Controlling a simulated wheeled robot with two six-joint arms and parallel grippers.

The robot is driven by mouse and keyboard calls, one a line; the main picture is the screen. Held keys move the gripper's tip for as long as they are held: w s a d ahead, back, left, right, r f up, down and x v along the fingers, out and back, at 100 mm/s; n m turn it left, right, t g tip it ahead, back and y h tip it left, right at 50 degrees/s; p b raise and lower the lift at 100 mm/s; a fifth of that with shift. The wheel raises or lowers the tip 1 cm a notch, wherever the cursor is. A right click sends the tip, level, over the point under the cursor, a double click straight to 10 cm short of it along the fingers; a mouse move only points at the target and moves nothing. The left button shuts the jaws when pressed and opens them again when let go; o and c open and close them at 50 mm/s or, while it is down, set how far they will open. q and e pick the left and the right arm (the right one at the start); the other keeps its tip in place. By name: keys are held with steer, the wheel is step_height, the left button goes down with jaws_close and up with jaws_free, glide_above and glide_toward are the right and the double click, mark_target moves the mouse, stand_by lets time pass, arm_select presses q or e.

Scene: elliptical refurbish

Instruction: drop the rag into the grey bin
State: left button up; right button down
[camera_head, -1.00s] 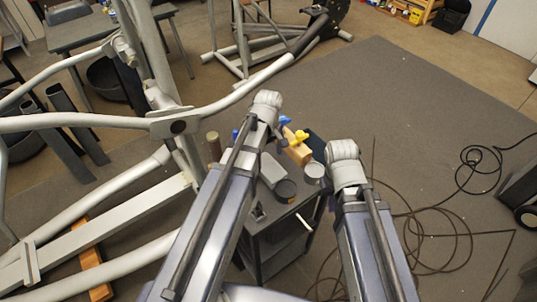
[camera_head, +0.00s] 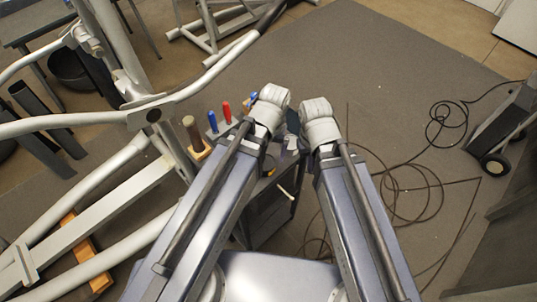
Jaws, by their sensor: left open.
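I cannot make out a rag or a clearly grey bin in the head view. My left arm (camera_head: 225,190) reaches up the middle of the picture, and my right arm (camera_head: 355,205) runs beside it on the right. Only their thick grey joints show at the far ends, over a dark tool cart (camera_head: 268,212). Both grippers are hidden below or behind these joints. A dark flat thing (camera_head: 292,120) shows between the joints; I cannot tell what it is.
Red (camera_head: 227,111) and blue (camera_head: 212,122) handled tools stand by a brown cylinder (camera_head: 192,133) at the cart's left. A pale machine frame (camera_head: 110,190) fills the left. A dark bucket (camera_head: 68,70) stands behind it. Loose cable (camera_head: 420,205) lies on the right floor.

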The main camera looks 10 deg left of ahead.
arm_select(q)
steer(key=w+a+f+m+b, duration=0.1)
steer(key=m, duration=0.3)
steer(key=w+a+f+m+b, duration=0.1)
steer(key=w+m, duration=0.1)
steer(key=m, duration=0.3)
steer(key=w+a+f+m+b, duration=0.1)
steer(key=m, duration=0.3)
steer(key=shift+w, duration=0.25)
steer(key=w+a+m, duration=0.1)
steer(key=m, duration=0.2)
steer(key=w+a+f+m+b, duration=0.1)
steer(key=w+a+m, duration=0.1)
steer(key=m, duration=0.1)
steer(key=w+a+f+m+h+b, duration=0.1)
steer(key=w+a+m, duration=0.1)
steer(key=m, duration=0.1)
steer(key=shift+w+a+f+m, duration=0.1)
steer(key=shift+a+f+m, duration=0.1)
steer(key=shift+m, duration=0.2)
steer(key=shift+w+a+m, duration=0.35)
steer(key=shift+a+m, duration=0.25)
steer(key=shift+m, duration=0.4)
step_height(320, 180, down, 8)
steer(key=b, duration=0.8)
steer(key=shift+d, duration=0.15)
steer(key=shift+c, duration=0.2)
